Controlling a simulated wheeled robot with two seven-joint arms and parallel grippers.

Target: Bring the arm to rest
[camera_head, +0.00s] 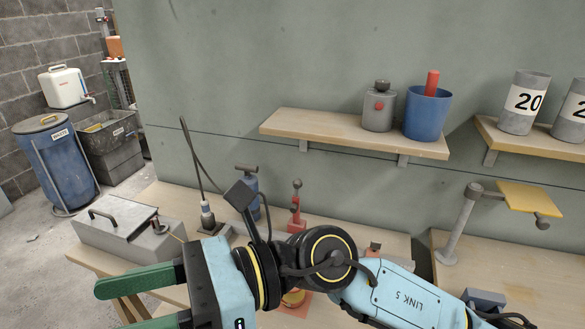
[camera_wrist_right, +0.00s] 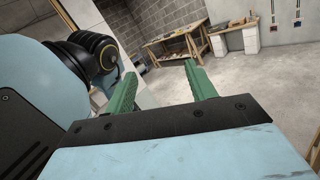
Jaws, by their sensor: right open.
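My right arm comes in from the lower right in the head view and reaches across the front of the workbench (camera_head: 390,243). My right gripper (camera_head: 110,304) points left, with its two green fingers apart and nothing between them. Its lower finger is partly cut off by the bottom edge. In the right wrist view the same gripper (camera_wrist_right: 160,75) shows both green fingers spread, with only open floor and far furniture beyond them. My left gripper is in neither view.
A grey lidded box (camera_head: 122,222) stands on the bench near the gripper. A wall shelf (camera_head: 340,130) holds a blue cup (camera_head: 428,114). A yellow-topped stand (camera_head: 528,196) is at right.

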